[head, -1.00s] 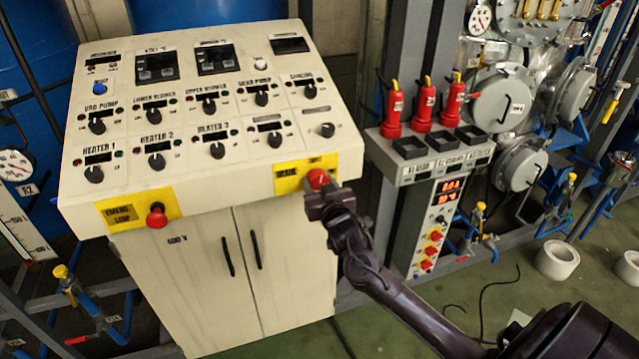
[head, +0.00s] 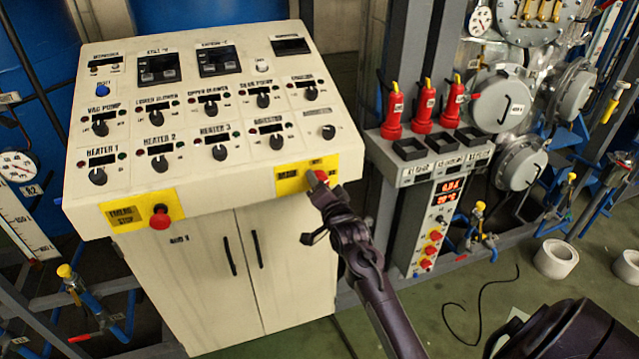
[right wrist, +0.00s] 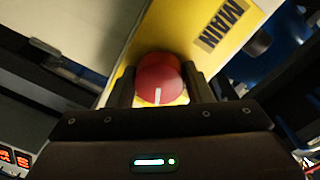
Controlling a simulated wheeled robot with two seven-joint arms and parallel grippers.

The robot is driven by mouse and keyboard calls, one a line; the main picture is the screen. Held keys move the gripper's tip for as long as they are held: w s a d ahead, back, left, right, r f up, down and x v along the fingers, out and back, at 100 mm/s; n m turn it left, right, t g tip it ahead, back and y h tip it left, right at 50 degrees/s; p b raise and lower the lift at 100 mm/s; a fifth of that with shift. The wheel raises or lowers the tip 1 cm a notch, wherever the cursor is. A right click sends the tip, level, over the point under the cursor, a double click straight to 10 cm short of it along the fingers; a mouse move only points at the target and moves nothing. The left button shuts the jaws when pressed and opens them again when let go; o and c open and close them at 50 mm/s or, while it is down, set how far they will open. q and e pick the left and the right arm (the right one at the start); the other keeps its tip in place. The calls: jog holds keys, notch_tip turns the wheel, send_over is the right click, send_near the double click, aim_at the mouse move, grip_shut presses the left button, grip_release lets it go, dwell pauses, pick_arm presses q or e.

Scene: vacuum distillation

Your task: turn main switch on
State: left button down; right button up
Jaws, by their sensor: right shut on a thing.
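The main switch is a red round knob (head: 319,178) on a yellow plate (head: 290,178) at the right end of the white control console's front edge. My right gripper (head: 321,187) is at the knob, partly covering it in the head view. In the right wrist view the red knob (right wrist: 158,78) with a white mark sits between the two fingers of my right gripper (right wrist: 160,88), which is shut on it. The yellow plate there reads MAIN (right wrist: 219,22). My left gripper is not in view.
A red emergency stop button (head: 159,217) sits on another yellow plate at the console's left front. Black knobs and small displays cover the sloped console top (head: 130,70).

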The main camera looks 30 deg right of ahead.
jog(key=m+p, duration=0.1)
jog(key=m, duration=0.3)
jog(key=shift+r+m, duration=0.1)
jog(key=shift+m, duration=0.2)
dwell(0.6)
jog(key=o, duration=1)
jog(key=b+v, duration=0.2)
jog(key=v, duration=0.5)
jog(key=shift+s+b, duration=0.3)
jog(key=shift+s, duration=0.1)
